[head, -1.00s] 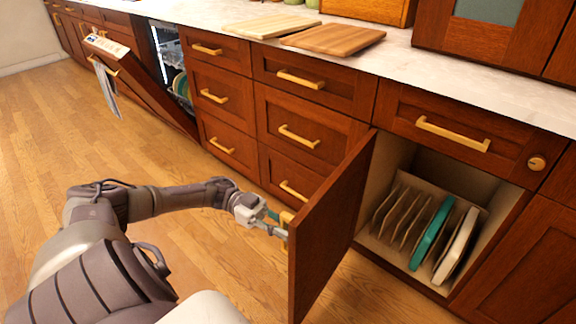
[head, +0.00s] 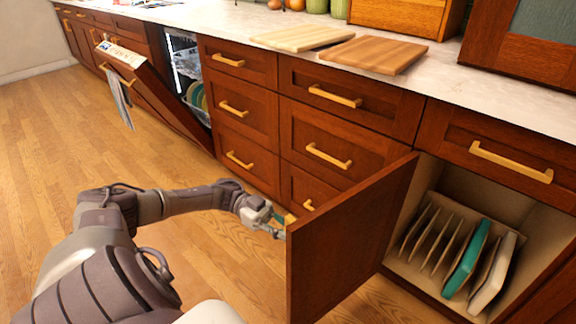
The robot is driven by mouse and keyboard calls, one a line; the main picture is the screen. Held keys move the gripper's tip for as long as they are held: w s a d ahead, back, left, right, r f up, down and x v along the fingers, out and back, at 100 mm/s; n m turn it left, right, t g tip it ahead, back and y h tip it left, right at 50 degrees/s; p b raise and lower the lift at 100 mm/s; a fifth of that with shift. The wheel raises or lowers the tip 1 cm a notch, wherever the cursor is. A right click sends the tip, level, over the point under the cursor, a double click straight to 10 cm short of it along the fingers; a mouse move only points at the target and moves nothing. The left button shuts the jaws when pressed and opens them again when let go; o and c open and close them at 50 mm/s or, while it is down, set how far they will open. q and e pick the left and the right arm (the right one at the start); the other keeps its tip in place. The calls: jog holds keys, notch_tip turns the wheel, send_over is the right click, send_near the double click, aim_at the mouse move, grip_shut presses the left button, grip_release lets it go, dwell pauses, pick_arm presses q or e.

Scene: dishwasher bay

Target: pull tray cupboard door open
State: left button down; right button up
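The tray cupboard door (head: 347,236) stands wide open, swung out toward me and to the left. Its inner face shows. Inside the tray cupboard (head: 431,174) are several upright dividers, a teal tray (head: 466,259) and a white tray (head: 493,273). My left gripper (head: 281,226) is at the door's free edge, on the outer side where the handle is. The door hides its fingertips and nearly all of the handle, so I cannot see whether it grips the handle. My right gripper is not in view.
The dishwasher door (head: 150,94) hangs partly open at the back left, with a towel (head: 119,98) on its handle. Two cutting boards lie on the counter (head: 440,78). Closed drawers (head: 325,154) stand behind the cupboard door. The wooden floor (head: 60,170) at left is clear.

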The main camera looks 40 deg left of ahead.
pick_arm(q)
jog(key=c, duration=1.1)
grip_release()
jog(key=shift+s+a, duration=0.3)
jog(key=shift+a, duration=1.7)
jog(key=shift+s+a, duration=0.25)
jog(key=shift+a, duration=1.7)
jog(key=shift+s+a, duration=0.3)
jog(key=shift+a, duration=1.7)
